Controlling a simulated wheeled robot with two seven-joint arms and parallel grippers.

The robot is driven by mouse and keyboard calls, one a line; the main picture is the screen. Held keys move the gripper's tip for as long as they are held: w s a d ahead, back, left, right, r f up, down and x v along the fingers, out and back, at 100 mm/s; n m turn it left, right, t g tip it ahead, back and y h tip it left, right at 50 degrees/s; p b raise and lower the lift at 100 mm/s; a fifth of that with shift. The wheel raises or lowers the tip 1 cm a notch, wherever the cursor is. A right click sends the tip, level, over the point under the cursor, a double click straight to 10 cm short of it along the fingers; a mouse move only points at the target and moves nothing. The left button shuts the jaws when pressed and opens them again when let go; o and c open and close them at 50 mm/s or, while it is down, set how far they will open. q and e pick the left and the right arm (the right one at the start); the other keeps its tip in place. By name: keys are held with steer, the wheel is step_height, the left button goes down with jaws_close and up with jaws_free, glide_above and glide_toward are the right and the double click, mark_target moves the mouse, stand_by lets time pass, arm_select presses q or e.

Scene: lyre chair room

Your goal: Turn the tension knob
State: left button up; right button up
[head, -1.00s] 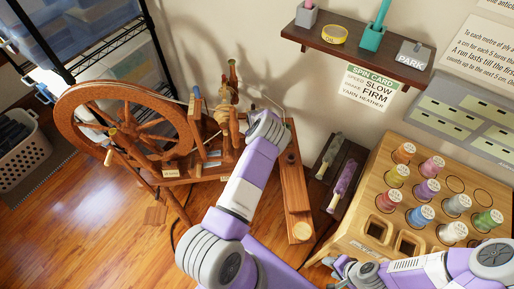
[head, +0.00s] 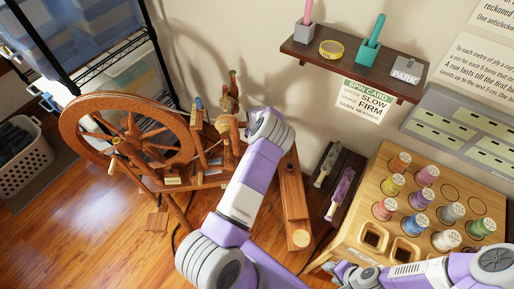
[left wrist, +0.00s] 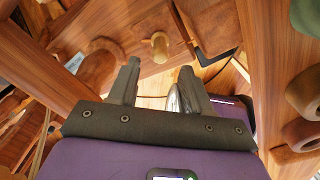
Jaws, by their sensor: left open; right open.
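The wooden spinning wheel (head: 72,132) stands at the left of the head view. In the left wrist view, a small turned wooden knob (left wrist: 158,46) sticks out of a board, beyond and between the fingertips of my left gripper (left wrist: 160,66). This gripper is open and its fingers look apart from the knob. I cannot tell for sure that it is the tension knob. In the head view my left arm hides its gripper and part of the wheel's frame. My right gripper (head: 345,270) is low at the right, open, beside the spool rack.
A wooden spool rack (head: 398,150) with several coloured thread spools stands at the right. A dark tray (head: 325,215) with two bobbins lies beside it. A wall shelf (head: 330,55) holds small items above a spin card (head: 362,99). Floor at the lower left is clear.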

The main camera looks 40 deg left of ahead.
arm_select(q)
steer(key=r+n, duration=0.1)
steer(key=n, duration=0.1)
steer(key=n+p, duration=0.1)
steer(key=n, duration=0.1)
steer(key=shift+r, duration=0.35)
steer(key=n, duration=0.1)
steer(key=r+n+p, duration=0.1)
steer(key=n, duration=0.1)
steer(key=shift+n, duration=1)
step_height(320, 180, down, 7)
steer(key=b, duration=0.2)
steer(key=shift+w+f+b, duration=0.1)
steer(key=shift+f+b, duration=0.1)
steer(key=shift+b, duration=0.2)
steer(key=shift+c, duration=0.5)
jaws_close()
